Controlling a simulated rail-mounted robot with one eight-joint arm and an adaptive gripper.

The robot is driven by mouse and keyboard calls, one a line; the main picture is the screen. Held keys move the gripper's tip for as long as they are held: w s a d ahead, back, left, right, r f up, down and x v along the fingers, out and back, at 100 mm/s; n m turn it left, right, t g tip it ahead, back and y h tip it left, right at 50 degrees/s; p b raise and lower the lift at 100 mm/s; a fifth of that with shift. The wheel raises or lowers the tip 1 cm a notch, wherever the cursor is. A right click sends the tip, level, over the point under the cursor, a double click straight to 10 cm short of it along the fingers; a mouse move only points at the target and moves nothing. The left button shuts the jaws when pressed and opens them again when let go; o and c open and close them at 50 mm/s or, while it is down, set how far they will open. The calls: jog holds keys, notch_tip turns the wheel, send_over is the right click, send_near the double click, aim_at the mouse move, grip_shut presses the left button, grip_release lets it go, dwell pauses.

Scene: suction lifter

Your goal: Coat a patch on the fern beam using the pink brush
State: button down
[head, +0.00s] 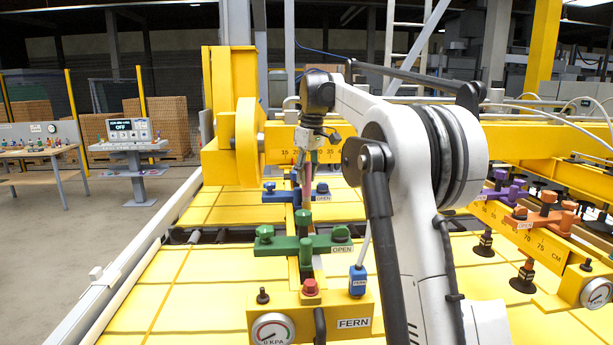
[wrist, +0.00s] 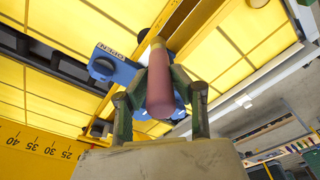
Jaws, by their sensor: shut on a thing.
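My gripper (head: 306,160) is shut on the pink brush (wrist: 160,88), its green fingers on either side of the handle in the wrist view. The brush's tan far end points toward the yellow fern beam (wrist: 204,28), near a blue clamp. The fern beam carries a FERN label (head: 353,323) at its near end and runs away from me in the head view. A reddish-brown strip (wrist: 178,20) shows along the beam beyond the brush. I cannot tell whether the brush touches the beam.
A green clamp (head: 290,244) and a blue clamp (head: 282,195), both marked OPEN, sit across the fern beam. A gauge (head: 270,330) and red button (head: 310,287) are at its near end. Another beam with purple and orange clamps (head: 541,219) stands right. Yellow panels lie below.

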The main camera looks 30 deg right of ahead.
aim_at(307, 178)
jog(key=shift+s+a+b, duration=0.25)
jog(key=shift+s+a, duration=0.05)
jog(key=shift+s, duration=0.4)
jog(key=shift+s+a+b, duration=0.2)
jog(key=shift+s+a, duration=0.1)
jog(key=shift+s, duration=0.4)
jog(key=s+a+b, duration=0.2)
jog(key=s+a, duration=0.2)
jog(key=s, duration=0.6)
jog(key=shift+s, duration=0.25)
jog(key=shift+a+r, duration=0.1)
jog(key=shift+a, duration=0.05)
jog(key=shift+r+p, duration=1.7)
jog(key=shift+r, duration=1.2)
notch_tip(307, 178, up, 3)
jog(key=shift+p, duration=1)
